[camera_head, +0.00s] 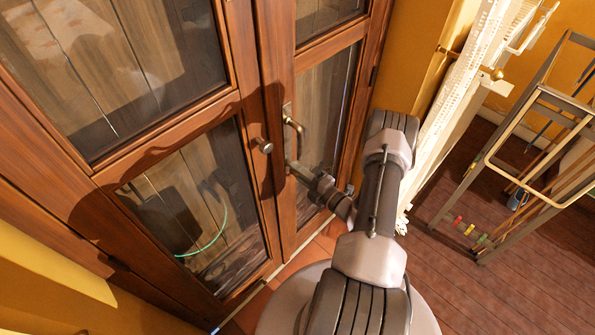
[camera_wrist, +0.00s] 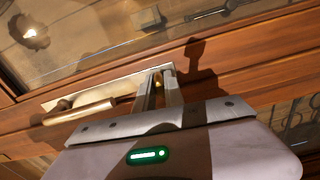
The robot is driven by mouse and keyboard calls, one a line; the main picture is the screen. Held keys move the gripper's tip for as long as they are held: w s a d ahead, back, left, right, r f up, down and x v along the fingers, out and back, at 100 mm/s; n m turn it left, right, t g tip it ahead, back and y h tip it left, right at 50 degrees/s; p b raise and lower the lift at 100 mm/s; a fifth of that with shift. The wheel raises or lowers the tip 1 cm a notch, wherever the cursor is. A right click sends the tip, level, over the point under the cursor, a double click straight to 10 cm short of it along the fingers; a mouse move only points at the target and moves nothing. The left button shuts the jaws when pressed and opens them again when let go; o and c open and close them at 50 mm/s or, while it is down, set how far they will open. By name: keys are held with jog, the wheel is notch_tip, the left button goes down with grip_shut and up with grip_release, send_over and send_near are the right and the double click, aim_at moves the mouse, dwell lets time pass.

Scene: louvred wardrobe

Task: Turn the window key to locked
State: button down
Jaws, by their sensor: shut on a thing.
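The window key (camera_wrist: 158,80) shows only as a small brass-coloured bit between the fingertips, at the end of a pale lock plate (camera_wrist: 105,85) on the wooden door frame. My gripper (camera_wrist: 161,78) is shut on it, and the fingers hide most of it. How far the key is turned cannot be told. A lever handle (camera_wrist: 80,112) sits on the same plate, left of the fingers. In the head view, my gripper (camera_head: 293,167) reaches the door frame just below the lever handle (camera_head: 295,124); the key is not visible there.
A round knob (camera_head: 263,146) sits on the neighbouring glazed door leaf (camera_head: 190,195), left of the handle. A metal rack (camera_head: 530,150) stands farther right on the wooden floor (camera_head: 500,285), which has open room in front.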

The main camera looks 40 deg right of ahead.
jog(key=m, duration=0.4)
jog(key=shift+b, duration=0.4)
jog(key=m, duration=0.4)
jog(key=shift+m, duration=0.3)
jog(key=m, duration=0.4)
jog(key=shift+m+b, duration=0.3)
jog(key=shift+m, duration=1.8)
jog(key=c, duration=1.4)
grip_release()
jog(key=shift+c, duration=0.2)
